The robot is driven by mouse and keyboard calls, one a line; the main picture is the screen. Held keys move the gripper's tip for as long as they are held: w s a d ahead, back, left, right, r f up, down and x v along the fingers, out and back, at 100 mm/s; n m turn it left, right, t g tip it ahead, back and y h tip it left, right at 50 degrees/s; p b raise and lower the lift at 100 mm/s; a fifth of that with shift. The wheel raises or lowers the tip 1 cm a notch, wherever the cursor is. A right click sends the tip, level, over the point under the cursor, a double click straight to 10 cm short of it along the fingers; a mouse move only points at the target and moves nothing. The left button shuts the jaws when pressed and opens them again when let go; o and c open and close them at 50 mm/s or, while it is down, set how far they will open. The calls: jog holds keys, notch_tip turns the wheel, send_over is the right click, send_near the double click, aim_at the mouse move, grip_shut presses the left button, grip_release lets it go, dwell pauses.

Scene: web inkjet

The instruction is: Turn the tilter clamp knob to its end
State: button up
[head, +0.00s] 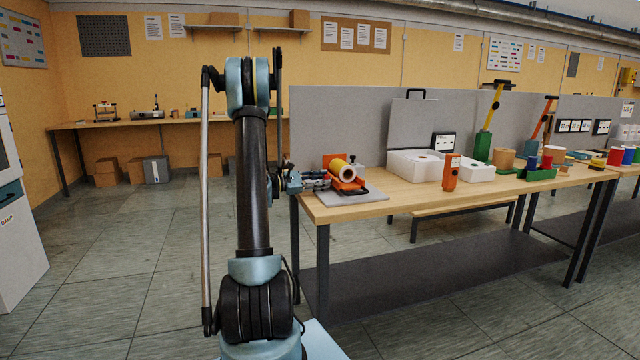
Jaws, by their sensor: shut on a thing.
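The tilter (350,186) is an orange cradle on a grey base plate (368,198), at the left end of the wooden bench. A yellow roll with a pale open end (340,168) lies tilted in it. My gripper (322,181) reaches in from the left, at the left side of the orange cradle. Its fingers are shut at the clamp knob's place there. The knob itself is too small and too covered by the fingers to make out, so its turn cannot be read.
Behind the tilter stands a grey panel (340,115). To its right are an open white case (415,165), an orange handheld device (451,172) and a green-based tool with a yellow lever (490,120). The floor left of my arm is clear.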

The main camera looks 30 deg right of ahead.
jog(key=o, duration=1.1)
